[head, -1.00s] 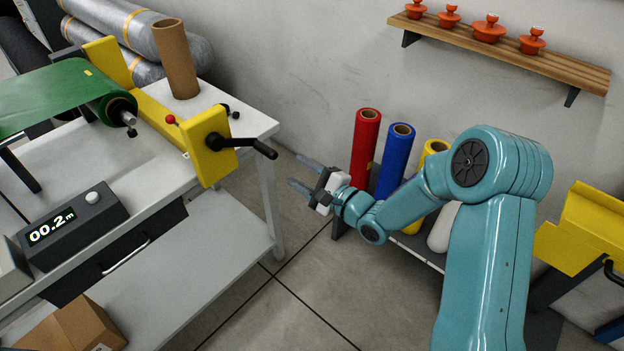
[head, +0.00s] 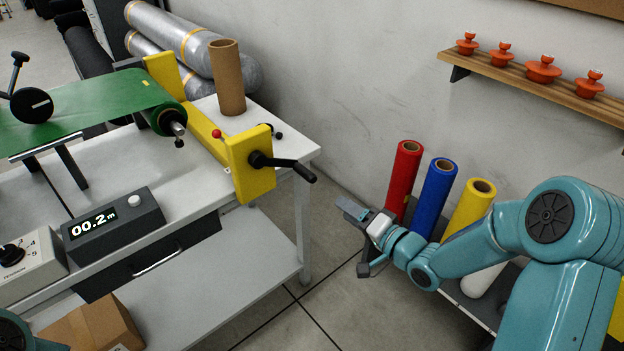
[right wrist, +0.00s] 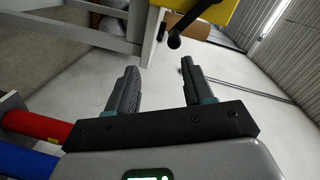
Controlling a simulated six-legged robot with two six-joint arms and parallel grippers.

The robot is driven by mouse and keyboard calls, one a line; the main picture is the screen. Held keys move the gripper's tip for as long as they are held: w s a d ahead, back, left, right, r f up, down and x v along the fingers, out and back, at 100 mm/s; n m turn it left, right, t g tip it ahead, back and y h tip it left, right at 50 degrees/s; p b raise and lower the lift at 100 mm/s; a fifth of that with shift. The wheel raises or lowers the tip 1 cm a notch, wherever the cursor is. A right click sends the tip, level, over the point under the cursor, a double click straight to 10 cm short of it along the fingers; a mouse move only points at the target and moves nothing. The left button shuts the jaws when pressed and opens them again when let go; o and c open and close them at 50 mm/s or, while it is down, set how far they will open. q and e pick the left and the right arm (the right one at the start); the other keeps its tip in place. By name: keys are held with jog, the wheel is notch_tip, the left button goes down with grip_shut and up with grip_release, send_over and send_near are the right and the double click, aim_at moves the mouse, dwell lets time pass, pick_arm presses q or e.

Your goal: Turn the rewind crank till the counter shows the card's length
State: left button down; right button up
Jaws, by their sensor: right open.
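The rewind crank (head: 285,165) is a black arm with a black grip on a yellow bracket (head: 252,160) at the bench's right end. Its grip also shows at the top of the right wrist view (right wrist: 175,40). The counter (head: 100,222) on the bench reads 00.2 m. A green sheet (head: 85,108) runs to a roll beside the bracket. My right gripper (head: 352,237) is open and empty, right of and lower in the picture than the crank, apart from it. In the right wrist view its fingers (right wrist: 158,66) point toward the crank side. I cannot make out a card.
A cardboard tube (head: 228,80) stands on the bench behind the bracket. Red (head: 404,175), blue (head: 436,195) and yellow (head: 470,208) rolls stand close beside my right gripper. A box with a dial (head: 28,262) sits left of the counter. Floor is clear between bench and rolls.

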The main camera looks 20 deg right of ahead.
jog(key=f+n+b, duration=0.1)
jog(key=n+b, duration=0.4)
jog(key=n, duration=0.2)
jog(key=n+t+b, duration=0.1)
jog(key=n+b, duration=0.1)
jog(key=b, duration=0.3)
send_near(295, 164)
jog(key=x, duration=0.4)
jog(key=f+x, duration=0.1)
jog(key=x, duration=0.1)
jog(key=shift+w+d, duration=0.1)
jog(key=shift+w, duration=0.35)
grip_shut()
